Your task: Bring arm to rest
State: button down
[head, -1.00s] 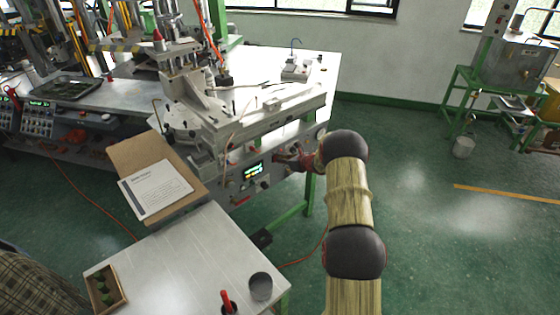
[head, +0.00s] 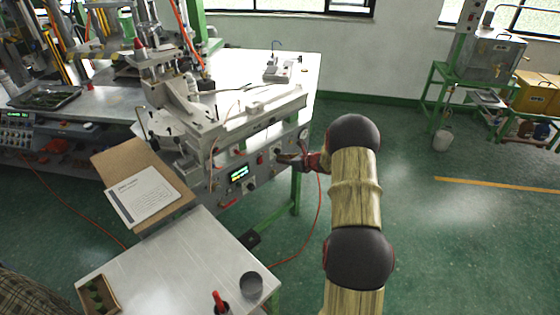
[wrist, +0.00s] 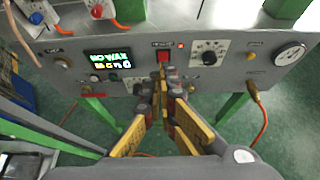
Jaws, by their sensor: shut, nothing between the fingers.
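My gripper (wrist: 163,98) is shut and empty in the wrist view, its fingertips together just in front of the machine's grey control panel (wrist: 225,62). The fingertips overlap the area just below a red switch (wrist: 163,57); I cannot tell whether they touch the panel. In the head view my gripper (head: 283,159) is small at the panel's right part, at the end of my bent arm. The lit display (wrist: 108,60) is left of the fingers, and a black dial (wrist: 209,52) and a round gauge (wrist: 290,54) are to the right.
A cardboard-backed paper sheet (head: 142,193) sits beside the machine. An orange cable (head: 318,215) hangs near the machine's green leg. Open green floor (head: 410,215) lies to the right.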

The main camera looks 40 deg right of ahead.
dwell(0.4)
jog(key=s+a+f+n+g+y, duration=0.2)
jog(key=s+a+f+n, duration=0.3)
jog(key=a+n, duration=0.15)
jog(key=s+a+r+n+g+y, duration=0.2)
jog(key=s+a+r+n+g, duration=0.35)
jog(key=s+a+n, duration=0.4)
jog(key=s+a+r+n+h, duration=0.3)
jog(key=s+a+r+n, duration=0.6)
jog(key=s+a+r, duration=0.3)
jog(key=s+a+r+n+h, duration=0.2)
jog(key=s+a+r+n, duration=0.7)
jog(key=s, duration=0.8)
jog(key=a+r+t, duration=0.1)
jog(key=a+r, duration=0.2)
jog(key=r, duration=0.2)
jog(key=shift+a+n+h, duration=0.3)
jog(key=shift+a+h, duration=0.05)
jog(key=shift+h, duration=0.05)
jog(key=c, duration=2.5)
grip_release()
jog(key=shift+r, duration=0.1)
